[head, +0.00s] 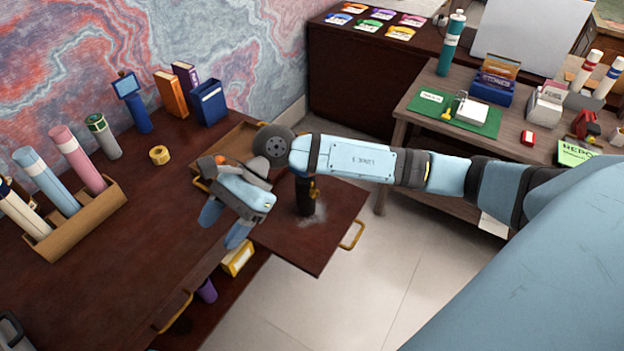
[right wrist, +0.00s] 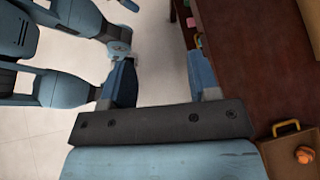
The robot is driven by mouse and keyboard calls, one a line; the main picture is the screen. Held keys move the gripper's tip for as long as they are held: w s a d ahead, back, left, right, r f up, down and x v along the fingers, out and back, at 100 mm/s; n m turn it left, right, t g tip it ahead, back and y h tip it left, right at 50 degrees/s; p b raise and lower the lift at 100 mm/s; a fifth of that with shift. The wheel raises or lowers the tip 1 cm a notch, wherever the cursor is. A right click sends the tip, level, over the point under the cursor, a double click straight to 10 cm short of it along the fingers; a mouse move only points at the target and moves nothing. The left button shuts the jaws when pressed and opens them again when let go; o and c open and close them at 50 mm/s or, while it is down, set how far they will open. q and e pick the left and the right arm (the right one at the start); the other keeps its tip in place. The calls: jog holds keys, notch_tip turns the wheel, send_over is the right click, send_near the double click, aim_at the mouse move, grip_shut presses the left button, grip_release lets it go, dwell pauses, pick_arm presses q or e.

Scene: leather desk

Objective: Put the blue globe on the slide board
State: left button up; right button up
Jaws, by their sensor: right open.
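I cannot make out a blue globe in either view. The slide board (head: 290,245) appears to be the dark red-brown board sticking out from the desk's right side, with a brass handle at its outer end. A black upright object (head: 305,198) stands on it beside a pale smear, partly behind my right arm. My right gripper (head: 225,222) is open and empty, above the desk edge just left of the board. Its two blue fingers stand apart in the right wrist view (right wrist: 163,80). My left gripper does not show in the head view.
A wooden tray (head: 235,140) with an orange object lies behind my right gripper. A side table (head: 400,115) carries stationery. The desk's middle is clear.

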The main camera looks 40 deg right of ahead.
jog(key=s+a+r+m+t+y, duration=0.1)
jog(key=s+a+r+m+y, duration=0.1)
jog(key=a+m+y, duration=0.45)
jog(key=d+f+n+t+h, duration=0.55)
jog(key=n+t, duration=0.35)
jog(key=n, duration=0.9)
jog(key=d+f+n+t+h, duration=0.45)
jog(key=f+n+t, duration=0.35)
jog(key=n, duration=1)
jog(key=s+d+f+m+g+h, duration=0.2)
jog(key=s+d+f+m, duration=0.1)
jog(key=s+f+m, duration=0.2)
jog(key=s+d+f+m+g+h, duration=0.2)
jog(key=s+f+m, duration=0.4)
jog(key=f, duration=0.3)
jog(key=shift+d+f+m+g, duration=0.2)
jog(key=shift+d+m+g, duration=0.3)
jog(key=shift+d, duration=0.1)
notch_tip(320, 180, up, 5)
jog(key=p, duration=0.5)
jog(key=shift+d, duration=0.15)
